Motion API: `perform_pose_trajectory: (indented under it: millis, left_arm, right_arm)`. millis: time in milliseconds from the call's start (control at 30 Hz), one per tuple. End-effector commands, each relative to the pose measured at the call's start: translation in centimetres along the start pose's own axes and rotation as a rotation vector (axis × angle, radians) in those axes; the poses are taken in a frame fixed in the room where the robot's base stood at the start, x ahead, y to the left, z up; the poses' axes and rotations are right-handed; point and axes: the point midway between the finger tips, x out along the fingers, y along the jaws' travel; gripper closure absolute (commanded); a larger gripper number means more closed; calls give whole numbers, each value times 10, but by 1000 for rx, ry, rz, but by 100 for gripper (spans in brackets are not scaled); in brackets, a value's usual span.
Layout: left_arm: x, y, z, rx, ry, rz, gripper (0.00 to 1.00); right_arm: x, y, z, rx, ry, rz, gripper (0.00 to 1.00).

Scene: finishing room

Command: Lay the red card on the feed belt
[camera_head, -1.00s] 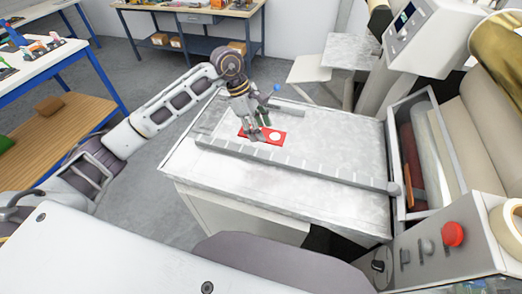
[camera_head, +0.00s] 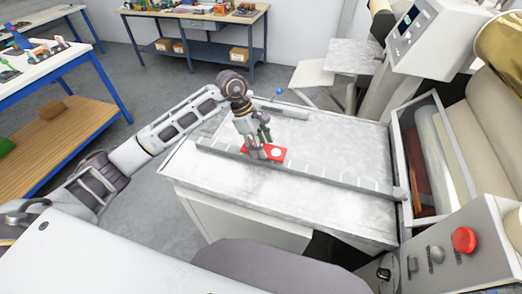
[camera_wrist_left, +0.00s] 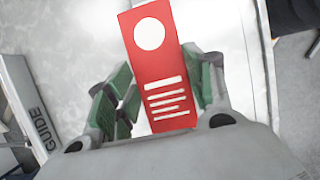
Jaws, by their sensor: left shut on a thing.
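My left gripper (camera_head: 261,149) is shut on the red card (camera_head: 277,153), which has a white disc and white printed lines. In the left wrist view, the card (camera_wrist_left: 158,75) is between the green-padded fingers (camera_wrist_left: 165,80), its disc end pointing away from the gripper. In the head view, the card is over the pale feed surface (camera_head: 335,140) and overlaps the long grey guide bar (camera_head: 330,177). I cannot tell whether it touches either. My right gripper is not in view.
The roller machine (camera_head: 440,130) stands at the right of the feed surface, with a red button (camera_head: 464,240) on its front panel. The surface right of the card is clear.

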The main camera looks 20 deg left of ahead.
Motion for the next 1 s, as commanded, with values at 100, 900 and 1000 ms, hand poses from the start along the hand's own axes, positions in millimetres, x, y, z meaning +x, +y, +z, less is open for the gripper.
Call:
perform_pose_trajectory:
  millis: [100, 900, 1000]
  left_arm:
    - [15, 0, -6, -2, 0, -2, 62]
    - [30, 0, -12, 0, 1, 0, 34]
    - [30, 0, -12, 0, 1, 0, 26]
  right_arm:
    - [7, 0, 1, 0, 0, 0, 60]
    - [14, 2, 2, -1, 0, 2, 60]
    - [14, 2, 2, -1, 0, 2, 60]
